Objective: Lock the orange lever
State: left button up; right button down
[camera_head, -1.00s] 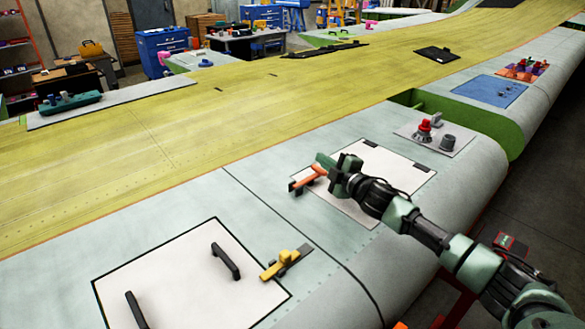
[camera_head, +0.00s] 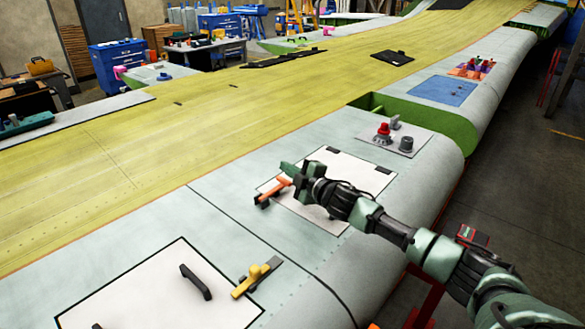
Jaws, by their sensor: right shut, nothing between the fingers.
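The orange lever (camera_head: 274,190) sits at the left edge of a white panel (camera_head: 322,222) on the wing, on a dark mount. It lies at a slant, its upper end toward my right gripper. My right gripper (camera_head: 288,170) is at the lever's upper right end, its fingers close to or touching it; I cannot tell which. The fingers are shut with nothing between them. My right arm reaches in from the lower right and covers part of the white panel. My left gripper is not in view.
A yellow lever (camera_head: 257,277) sits beside another white panel with black handles (camera_head: 196,282) at the lower left. A grey plate with a red knob (camera_head: 383,130) and a grey knob (camera_head: 407,144) lies beyond my arm. The wing surface left of the orange lever is clear.

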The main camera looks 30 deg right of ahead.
jog(key=s+d+r+b, duration=0.1)
jog(key=s, duration=0.2)
jog(key=s+d+r, duration=0.1)
jog(key=s+r, duration=0.1)
jog(key=s, duration=0.1)
jog(key=s+d+r+b, duration=0.1)
jog(key=s, duration=0.1)
jog(key=shift+s+r+b, duration=0.35)
jog(key=shift+s, duration=0.05)
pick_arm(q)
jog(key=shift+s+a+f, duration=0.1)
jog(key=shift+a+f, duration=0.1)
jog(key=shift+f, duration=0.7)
pick_arm(e)
jog(key=shift+s+r, duration=0.2)
jog(key=shift+r, duration=0.05)
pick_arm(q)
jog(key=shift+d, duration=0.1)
